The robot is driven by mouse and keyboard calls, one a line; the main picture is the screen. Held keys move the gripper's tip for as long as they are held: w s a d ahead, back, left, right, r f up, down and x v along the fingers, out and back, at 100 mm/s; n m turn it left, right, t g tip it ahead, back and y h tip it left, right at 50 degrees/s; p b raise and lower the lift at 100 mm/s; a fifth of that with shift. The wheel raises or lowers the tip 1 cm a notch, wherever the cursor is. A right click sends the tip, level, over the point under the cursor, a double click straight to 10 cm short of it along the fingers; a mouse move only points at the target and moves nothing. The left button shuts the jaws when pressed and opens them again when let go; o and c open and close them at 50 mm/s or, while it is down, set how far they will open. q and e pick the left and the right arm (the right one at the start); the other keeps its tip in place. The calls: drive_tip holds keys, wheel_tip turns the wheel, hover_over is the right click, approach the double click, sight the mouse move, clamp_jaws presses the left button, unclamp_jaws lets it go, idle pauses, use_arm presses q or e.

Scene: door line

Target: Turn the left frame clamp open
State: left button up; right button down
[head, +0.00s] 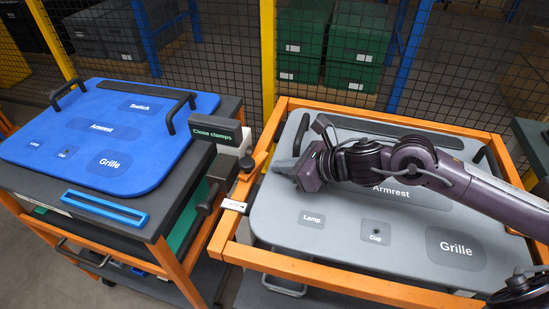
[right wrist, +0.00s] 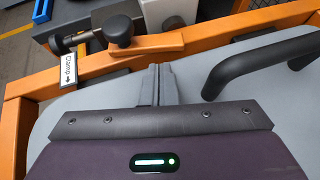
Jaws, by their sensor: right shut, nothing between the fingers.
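The left frame clamp is an orange arm (head: 240,189) with a round black knob (head: 246,163), lying roughly along the left bar of the orange frame. In the right wrist view the clamp arm (right wrist: 152,45) and knob (right wrist: 118,28) show just beyond my fingertips. A dark cylindrical handle (right wrist: 62,43) on a metal rod sticks out leftward beside the knob. A white "Clamp" label with an arrow (right wrist: 68,68) is on the frame. My right gripper (head: 283,167) is shut and empty above the grey panel's left edge, apart from the clamp. My left gripper is not in view.
The grey panel (head: 330,250) lies inside the orange frame (head: 300,269) and has black handles (right wrist: 262,62). A "Close clamps" sign (head: 215,131) stands left of the clamp. A blue panel (head: 60,130) on another cart is at left. Mesh fencing stands behind.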

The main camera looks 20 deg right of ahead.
sight(262, 158)
drive_tip(key=shift+w+a+p, duration=0.35)
drive_tip(key=shift+w+a, duration=0.5)
drive_tip(key=w+b, duration=0.1)
drive_tip(key=b, duration=0.2)
drive_tip(key=shift+w+a+f, duration=0.2)
drive_tip(key=shift+w+a, duration=0.1)
drive_tip(key=shift+w, duration=0.05)
drive_tip(key=shift+r, duration=0.2)
drive_tip(key=shift+d, duration=0.1)
